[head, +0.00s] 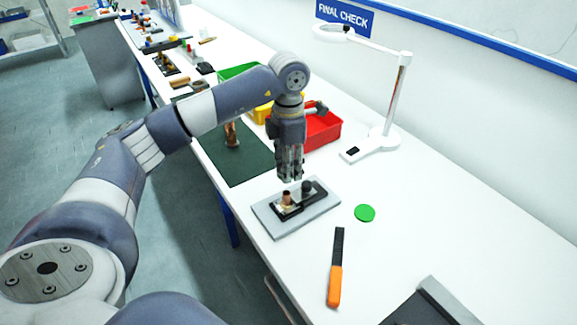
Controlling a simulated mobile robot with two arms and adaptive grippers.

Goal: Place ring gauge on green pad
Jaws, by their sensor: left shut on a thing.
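The green pad (365,213) is a small flat round disc lying bare on the white table, right of the grey plate. My left gripper (290,178) points straight down above the grey plate (267,220), left of and behind the pad. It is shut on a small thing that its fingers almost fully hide. I take this to be the ring gauge, since no separate ring can be made out. Below the fingertips, a black fixture on the plate bears a copper-coloured fitting (286,199) and a dark round piece (307,187). My right gripper is not in view.
An orange-handled file (335,285) lies in front of the pad. A white magnifier lamp (385,135) stands behind it. A red bin (325,132) and a dark green mat (235,165) lie beyond the gripper. A dark tray (432,305) is front right. The table right of the pad is clear.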

